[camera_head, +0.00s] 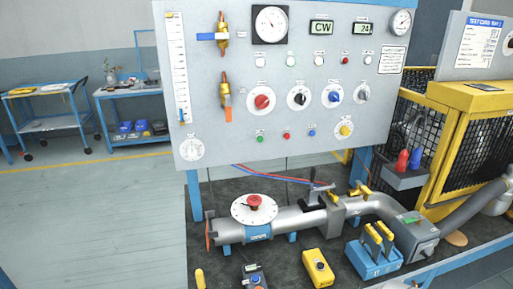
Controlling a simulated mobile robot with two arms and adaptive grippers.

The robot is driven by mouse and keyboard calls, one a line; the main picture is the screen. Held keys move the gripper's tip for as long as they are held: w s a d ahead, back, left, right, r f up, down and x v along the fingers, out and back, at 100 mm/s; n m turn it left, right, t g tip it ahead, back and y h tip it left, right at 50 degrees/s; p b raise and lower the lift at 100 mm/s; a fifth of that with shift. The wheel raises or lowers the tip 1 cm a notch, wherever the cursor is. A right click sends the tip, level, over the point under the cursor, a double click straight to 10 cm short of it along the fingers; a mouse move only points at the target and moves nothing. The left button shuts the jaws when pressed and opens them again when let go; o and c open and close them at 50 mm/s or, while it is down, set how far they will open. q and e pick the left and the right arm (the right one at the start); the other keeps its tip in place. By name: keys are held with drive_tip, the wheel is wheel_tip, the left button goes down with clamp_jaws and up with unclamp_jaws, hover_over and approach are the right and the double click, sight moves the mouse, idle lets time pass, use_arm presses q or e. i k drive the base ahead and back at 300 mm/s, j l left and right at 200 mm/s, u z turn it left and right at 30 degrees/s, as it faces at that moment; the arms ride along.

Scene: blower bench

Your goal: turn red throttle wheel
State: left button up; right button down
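A small red wheel (254,201) sits at the middle of a round white dial (268,214) with marks around its rim. The dial is mounted on top of the grey pipe (287,220), above a blue band, on the dark bench mat. A thin reddish-brown disc edge (210,235) shows at the pipe's left end. A separate red knob (262,101) is on the upright panel above. Neither of my grippers shows in the head view, and nothing touches the red wheel.
The upright control panel (215,140) stands behind and above the pipe. Yellow-handled parts (361,189) and a blue block (368,262) are to the right. A yellow box (318,267) stands in front. A yellow cage (470,130) is at far right.

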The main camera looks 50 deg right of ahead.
sight(254, 197)
drive_tip(key=z, duration=1.9)
